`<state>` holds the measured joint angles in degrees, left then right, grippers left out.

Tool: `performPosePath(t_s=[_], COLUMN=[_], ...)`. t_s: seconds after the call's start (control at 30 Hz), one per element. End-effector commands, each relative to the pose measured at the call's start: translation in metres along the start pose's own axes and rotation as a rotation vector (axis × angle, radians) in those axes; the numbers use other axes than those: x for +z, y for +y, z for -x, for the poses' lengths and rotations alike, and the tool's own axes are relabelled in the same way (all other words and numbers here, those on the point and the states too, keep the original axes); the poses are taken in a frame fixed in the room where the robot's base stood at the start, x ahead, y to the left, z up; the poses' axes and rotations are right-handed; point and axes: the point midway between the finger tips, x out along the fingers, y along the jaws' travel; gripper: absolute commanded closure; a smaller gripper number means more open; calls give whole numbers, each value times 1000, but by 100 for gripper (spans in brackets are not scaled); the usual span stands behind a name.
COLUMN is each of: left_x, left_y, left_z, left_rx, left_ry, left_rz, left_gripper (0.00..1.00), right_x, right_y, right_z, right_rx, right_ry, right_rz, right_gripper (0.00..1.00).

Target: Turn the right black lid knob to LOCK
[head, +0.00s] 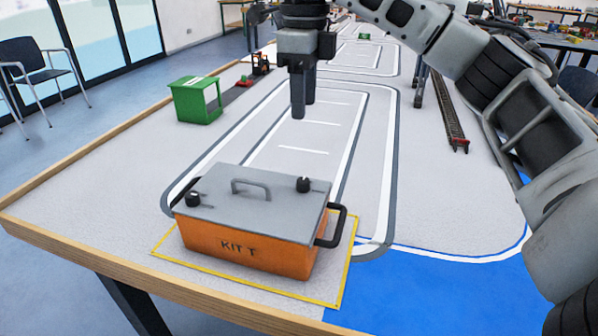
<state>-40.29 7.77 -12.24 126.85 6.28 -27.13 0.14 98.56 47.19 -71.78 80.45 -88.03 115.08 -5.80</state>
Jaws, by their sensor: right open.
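The right black lid knob (303,184) sits near the lid's back right corner. A second black knob (193,198) sits at the lid's left end. LOCK marks are too small to read. My right gripper (303,112) is open, pointing down above the table beyond the box, apart from the knob. My left gripper is not in view.
A black side handle (333,226) sticks out from the box's right end. A green open-sided block (197,100) stands at the back left, and a dark rail track (448,112) lies at the right. A wooden rim (130,268) edges the table. The marked surface behind the box is mostly clear.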

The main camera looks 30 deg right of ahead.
Motion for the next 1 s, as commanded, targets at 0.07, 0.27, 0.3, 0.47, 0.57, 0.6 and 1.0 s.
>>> performPosePath(t_s=[0.07, 0.27, 0.3, 0.47, 0.57, 0.6, 1.0], left_x=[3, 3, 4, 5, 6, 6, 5], left_y=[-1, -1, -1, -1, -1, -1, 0], left_z=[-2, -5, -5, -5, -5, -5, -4], left_rx=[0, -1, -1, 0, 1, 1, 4], left_ry=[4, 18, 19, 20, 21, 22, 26], left_rz=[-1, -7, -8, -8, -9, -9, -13], left_gripper=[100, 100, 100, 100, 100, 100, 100], right_x=[-1, -2, -2, -2, -1, -1, 0], right_y=[-1, 0, 0, 0, 1, 0, 0], right_z=[-10, -46, -55, -90, -110, -118, -156], right_rx=[-2, 1, 1, 1, 2, 1, 0], right_ry=[6, 6, 6, 6, 4, 4, 0], right_rz=[-2, -3, -2, -2, 0, 0, 0], right_gripper=[54, 54, 54, 54, 54, 54, 54])
